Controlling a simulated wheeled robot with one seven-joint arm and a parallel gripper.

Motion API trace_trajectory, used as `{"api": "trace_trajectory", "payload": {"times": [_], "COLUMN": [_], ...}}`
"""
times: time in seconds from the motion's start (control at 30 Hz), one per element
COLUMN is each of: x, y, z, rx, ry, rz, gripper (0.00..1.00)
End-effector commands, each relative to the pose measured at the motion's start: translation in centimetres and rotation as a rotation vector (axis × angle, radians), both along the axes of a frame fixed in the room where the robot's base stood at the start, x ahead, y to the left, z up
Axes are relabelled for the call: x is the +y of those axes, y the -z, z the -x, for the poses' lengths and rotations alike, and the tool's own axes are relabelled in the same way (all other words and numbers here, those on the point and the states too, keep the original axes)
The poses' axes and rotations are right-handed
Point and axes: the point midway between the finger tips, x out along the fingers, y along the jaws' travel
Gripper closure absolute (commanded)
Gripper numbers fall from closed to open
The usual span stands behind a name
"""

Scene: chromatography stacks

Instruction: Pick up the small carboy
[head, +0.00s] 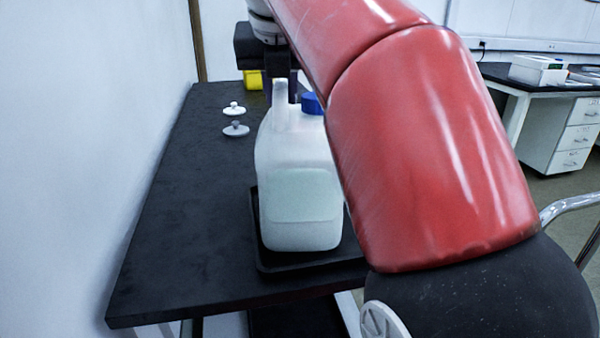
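The small carboy (298,195) is a translucent white jug with a blue cap (311,103) and an upright handle at its top left. It stands upright in a shallow black tray (275,265) on the black bench. My gripper (280,88) is directly at the top of the carboy's handle, with dark fingers showing on both sides of it. I cannot tell whether the fingers press on the handle. My red arm covers the carboy's right edge and part of the cap.
The black bench top (175,225) is clear left of the tray, along a white wall. Two small knobbed pieces, one white (234,108) and one grey (236,130), lie behind left. A yellow object (253,80) is farther back. Another bench (510,78) stands at right.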

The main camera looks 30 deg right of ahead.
Motion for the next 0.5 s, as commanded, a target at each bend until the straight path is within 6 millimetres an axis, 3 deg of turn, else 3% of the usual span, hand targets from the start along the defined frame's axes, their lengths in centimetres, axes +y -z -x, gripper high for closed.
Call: {"api": "trace_trajectory", "payload": {"times": [0.5], "x": [0.0], "y": [-1.3], "z": [0.0], "rx": [-0.012], "ry": [0.000], "rz": [0.004], "gripper": [1.00]}}
